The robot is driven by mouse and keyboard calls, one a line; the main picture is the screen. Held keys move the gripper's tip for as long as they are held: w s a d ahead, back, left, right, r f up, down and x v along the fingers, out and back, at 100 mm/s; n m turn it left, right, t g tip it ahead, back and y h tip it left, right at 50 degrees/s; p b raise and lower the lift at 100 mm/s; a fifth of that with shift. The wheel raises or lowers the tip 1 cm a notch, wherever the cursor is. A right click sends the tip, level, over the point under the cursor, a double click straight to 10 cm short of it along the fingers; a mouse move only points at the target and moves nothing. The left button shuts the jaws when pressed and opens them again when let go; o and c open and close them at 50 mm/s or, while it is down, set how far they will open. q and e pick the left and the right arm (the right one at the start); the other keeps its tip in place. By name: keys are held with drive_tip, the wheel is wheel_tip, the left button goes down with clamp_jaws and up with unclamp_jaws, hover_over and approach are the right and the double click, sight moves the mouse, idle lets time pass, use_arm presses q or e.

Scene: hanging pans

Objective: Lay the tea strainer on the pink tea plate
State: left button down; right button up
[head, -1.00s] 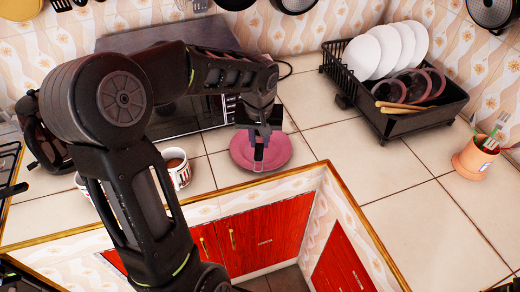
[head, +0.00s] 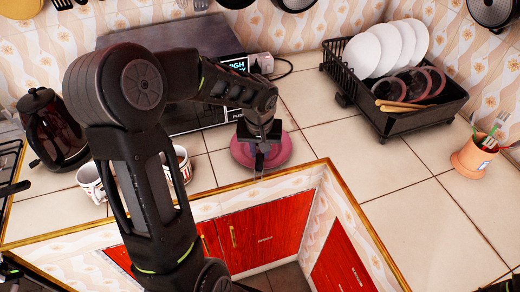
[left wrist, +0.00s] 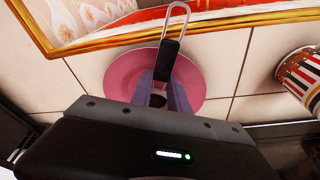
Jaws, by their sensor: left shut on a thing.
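The pink tea plate (head: 240,153) lies on the tiled counter near its front edge. It also shows in the left wrist view (left wrist: 190,72). My left gripper (head: 261,150) is over the plate, pointing down. In the left wrist view its fingers (left wrist: 160,92) are shut on the tea strainer (left wrist: 167,54). The strainer's dark handle and wire loop stick out past the plate's rim toward the counter edge. The gripper hides most of the rest, and I cannot tell whether it touches the plate. My right gripper is not in view.
Two mugs (head: 90,183) and a dark kettle (head: 55,130) stand left of the plate, partly behind my arm. A microwave (head: 188,116) is behind. A dish rack (head: 425,112) and a utensil pot (head: 473,160) stand to the right. Counter right of the plate is clear.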

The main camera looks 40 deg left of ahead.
sight(260, 160)
use_arm(q)
drive_tip(key=shift+f+b, duration=0.45)
drive_tip(key=shift+b, duration=0.05)
drive_tip(key=c, duration=1.3)
unclamp_jaws()
drive_tip(key=shift+o, duration=0.2)
drive_tip(key=shift+r, duration=0.1)
drive_tip(key=shift+r+p, duration=0.5)
drive_tip(key=shift+r, duration=0.2)
wheel_tip(260, 160, up, 11)
drive_tip(key=s+d+b, duration=0.1)
drive_tip(key=s, duration=0.1)
drive_tip(key=shift+d, duration=0.15)
